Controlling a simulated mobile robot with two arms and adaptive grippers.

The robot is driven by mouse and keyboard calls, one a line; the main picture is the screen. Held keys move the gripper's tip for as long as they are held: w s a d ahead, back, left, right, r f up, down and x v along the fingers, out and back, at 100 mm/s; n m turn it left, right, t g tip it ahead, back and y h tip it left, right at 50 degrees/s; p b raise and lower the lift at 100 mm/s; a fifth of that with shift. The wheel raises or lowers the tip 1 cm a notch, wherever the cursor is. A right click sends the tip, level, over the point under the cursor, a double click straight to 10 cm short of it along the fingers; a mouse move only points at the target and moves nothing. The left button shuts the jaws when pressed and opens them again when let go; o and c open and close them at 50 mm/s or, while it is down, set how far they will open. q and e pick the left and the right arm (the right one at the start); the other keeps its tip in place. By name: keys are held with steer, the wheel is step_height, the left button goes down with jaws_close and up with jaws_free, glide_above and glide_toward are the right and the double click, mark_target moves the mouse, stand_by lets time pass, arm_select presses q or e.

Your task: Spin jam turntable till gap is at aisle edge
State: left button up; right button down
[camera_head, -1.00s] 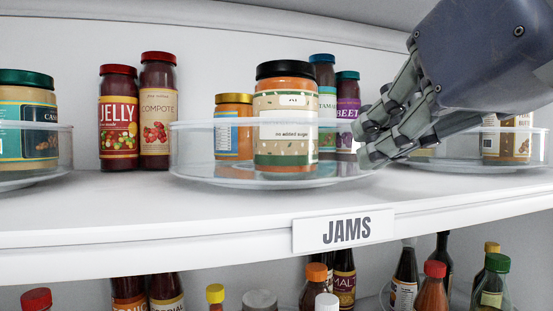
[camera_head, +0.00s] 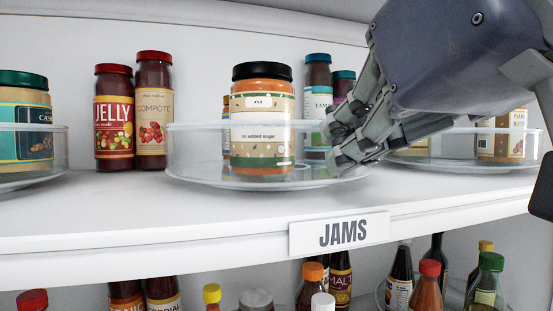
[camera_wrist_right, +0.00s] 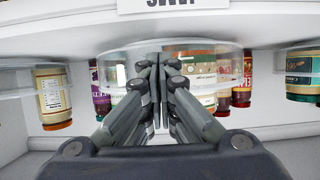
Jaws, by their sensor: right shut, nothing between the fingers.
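The clear jam turntable (camera_head: 205,180) sits on the white shelf above the JAMS label (camera_head: 339,233). An orange jar with a black lid (camera_head: 262,120) stands at its front, left of middle. A teal-lidded jar (camera_head: 318,88) and a purple jar (camera_head: 342,86) stand at the back right. Another jar is mostly hidden behind the orange one. The front right of the turntable looks empty. My right gripper (camera_head: 338,146) is shut and empty at the turntable's right front rim; exact contact is unclear. It also shows in the upside-down wrist view (camera_wrist_right: 161,75). My left gripper is out of view.
A jelly jar (camera_head: 114,122) and a compote jar (camera_head: 154,115) stand on the shelf to the left. Other clear turntables stand at far left (camera_head: 60,150) and right (camera_head: 440,162). Bottles fill the shelf below. The front shelf strip is clear.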

mark_target(279, 154)
stand_by(0.4)
steer(key=shift+s+a+p, duration=0.15)
steer(key=shift+a, duration=0.4)
steer(key=shift+s+a+p, duration=0.15)
steer(key=shift+a, duration=0.4)
steer(key=shift+s+a+p, duration=0.25)
steer(key=shift+a+p, duration=0.05)
steer(key=shift+a, duration=0.85)
